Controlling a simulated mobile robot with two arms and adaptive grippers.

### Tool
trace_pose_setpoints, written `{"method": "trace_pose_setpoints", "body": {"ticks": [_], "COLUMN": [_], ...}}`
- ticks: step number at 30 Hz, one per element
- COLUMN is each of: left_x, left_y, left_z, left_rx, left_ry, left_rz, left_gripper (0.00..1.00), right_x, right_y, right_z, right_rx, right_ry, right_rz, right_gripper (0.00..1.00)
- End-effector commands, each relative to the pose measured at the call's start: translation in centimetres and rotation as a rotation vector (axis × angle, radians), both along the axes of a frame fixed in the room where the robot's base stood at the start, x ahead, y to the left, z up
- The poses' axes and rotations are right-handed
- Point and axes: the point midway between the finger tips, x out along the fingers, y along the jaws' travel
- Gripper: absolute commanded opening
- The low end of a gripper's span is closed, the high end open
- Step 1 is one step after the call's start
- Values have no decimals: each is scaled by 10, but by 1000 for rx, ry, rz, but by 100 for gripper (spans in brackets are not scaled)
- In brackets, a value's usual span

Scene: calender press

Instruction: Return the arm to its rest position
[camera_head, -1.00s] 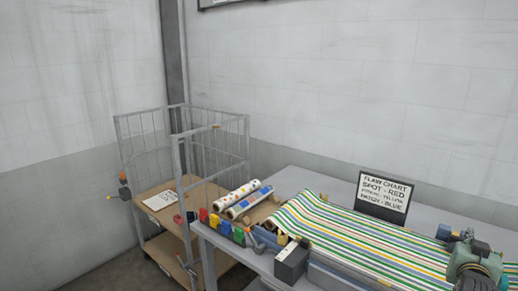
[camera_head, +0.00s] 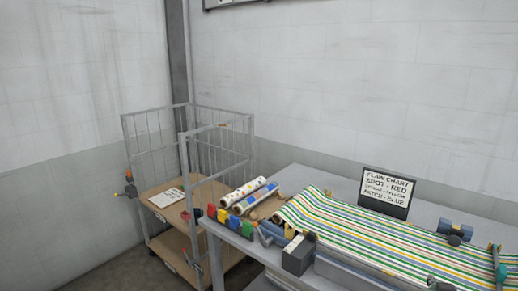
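Neither my left nor my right gripper shows in the head view now. No arm of mine can be made out for sure. A thin teal upright part (camera_head: 499,265) stands at the right edge beside the striped sheet (camera_head: 370,232). I cannot tell what it belongs to. The striped sheet lies along the grey table (camera_head: 300,180), in green, white and yellow bands.
A grey wire-sided trolley (camera_head: 165,185) with a paper sheet (camera_head: 166,197) stands left of the table. Patterned rolls (camera_head: 243,193), coloured blocks (camera_head: 217,213), a dark box (camera_head: 298,256), a blue block (camera_head: 455,230) and a flaw chart sign (camera_head: 387,190) are around the sheet.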

Motion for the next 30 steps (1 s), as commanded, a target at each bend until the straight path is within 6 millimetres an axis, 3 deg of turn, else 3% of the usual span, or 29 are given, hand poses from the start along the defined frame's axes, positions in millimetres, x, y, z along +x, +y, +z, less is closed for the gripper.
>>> {"method": "trace_pose_setpoints", "body": {"ticks": [6, 12, 18, 25, 30], "left_x": [-12, -13, -12, -11, -10], "left_y": [7, 7, 8, 7, 7], "left_z": [-1, -1, -1, -1, -11], "left_rx": [8, 10, 9, 10, 9], "left_ry": [18, 19, 18, 16, 13], "left_rz": [-1, -1, -1, -1, -1], "left_gripper": [40, 40, 40, 40, 40], "right_x": [-81, -164, -228, -291, -276], "right_y": [92, 161, 202, 237, 236], "right_z": [-75, -118, -136, -145, -196], "right_rx": [55, 121, 174, 228, 227], "right_ry": [282, 507, 658, 800, 808], "right_rz": [180, 320, 409, 490, 483], "right_gripper": [0, 0, 0, 0, 0]}}
